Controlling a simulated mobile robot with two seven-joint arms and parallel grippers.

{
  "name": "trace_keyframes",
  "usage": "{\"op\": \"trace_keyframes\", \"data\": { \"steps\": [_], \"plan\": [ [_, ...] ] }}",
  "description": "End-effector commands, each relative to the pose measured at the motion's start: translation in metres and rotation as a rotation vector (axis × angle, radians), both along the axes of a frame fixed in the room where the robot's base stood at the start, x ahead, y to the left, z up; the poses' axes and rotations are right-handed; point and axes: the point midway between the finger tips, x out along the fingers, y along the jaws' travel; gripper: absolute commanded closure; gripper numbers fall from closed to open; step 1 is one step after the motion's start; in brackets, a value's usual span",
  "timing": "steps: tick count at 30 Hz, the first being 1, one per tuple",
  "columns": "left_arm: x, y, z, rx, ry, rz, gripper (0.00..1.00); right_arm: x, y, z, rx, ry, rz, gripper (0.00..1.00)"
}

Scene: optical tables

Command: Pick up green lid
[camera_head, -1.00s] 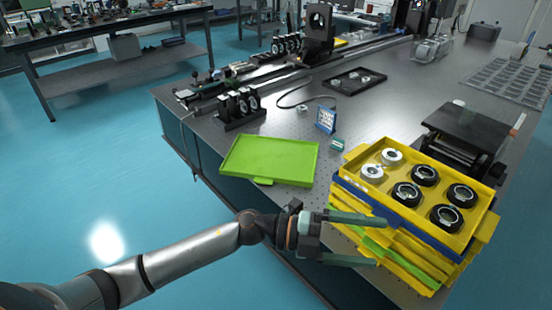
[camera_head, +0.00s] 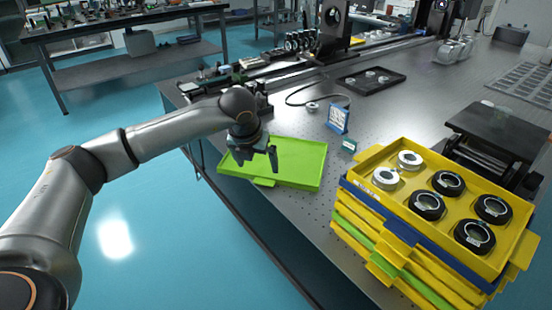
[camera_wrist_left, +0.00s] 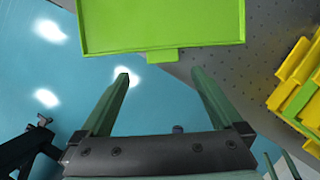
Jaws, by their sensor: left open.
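The green lid (camera_head: 302,163) is a flat, shallow rectangular tray lying near the table's left edge. A small tab sticks out on its near side. In the left wrist view the green lid (camera_wrist_left: 160,22) fills the top, with its tab pointing toward my fingers. My left gripper (camera_head: 262,162) is open and empty, over the lid's left part in the head view and hiding some of it. In the left wrist view the fingertips of my left gripper (camera_wrist_left: 160,75) stand apart, short of the lid's near edge, with the tab between their lines. My right gripper is not seen.
A stack of yellow, blue and green trays (camera_head: 400,245) stands to the right, its top holding several black and white rings. The table's edge runs close beside the lid.

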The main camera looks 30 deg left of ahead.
Motion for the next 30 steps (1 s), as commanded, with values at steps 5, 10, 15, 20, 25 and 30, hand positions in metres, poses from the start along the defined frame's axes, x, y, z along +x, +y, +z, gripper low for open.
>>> {"op": "trace_keyframes", "data": {
  "steps": [5, 10, 15, 20, 25, 30],
  "plan": [
    [0.01, 0.002, -0.025, -0.001, 0.001, -0.003, 0.0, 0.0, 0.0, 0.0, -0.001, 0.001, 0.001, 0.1],
    [0.014, 0.002, -0.036, -0.001, 0.002, -0.004, 0.0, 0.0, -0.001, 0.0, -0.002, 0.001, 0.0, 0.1],
    [0.022, 0.001, -0.059, -0.001, 0.002, -0.004, 0.0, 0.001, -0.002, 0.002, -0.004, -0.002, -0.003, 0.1],
    [0.029, 0.003, -0.077, -0.003, 0.002, -0.004, 0.0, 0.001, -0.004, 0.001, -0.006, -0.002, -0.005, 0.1],
    [0.03, 0.003, -0.079, -0.004, 0.0, -0.006, 0.0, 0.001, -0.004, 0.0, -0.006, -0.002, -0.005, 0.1],
    [0.03, 0.003, -0.079, -0.004, 0.0, -0.006, 0.08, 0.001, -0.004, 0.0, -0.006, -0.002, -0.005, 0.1]
  ]
}}
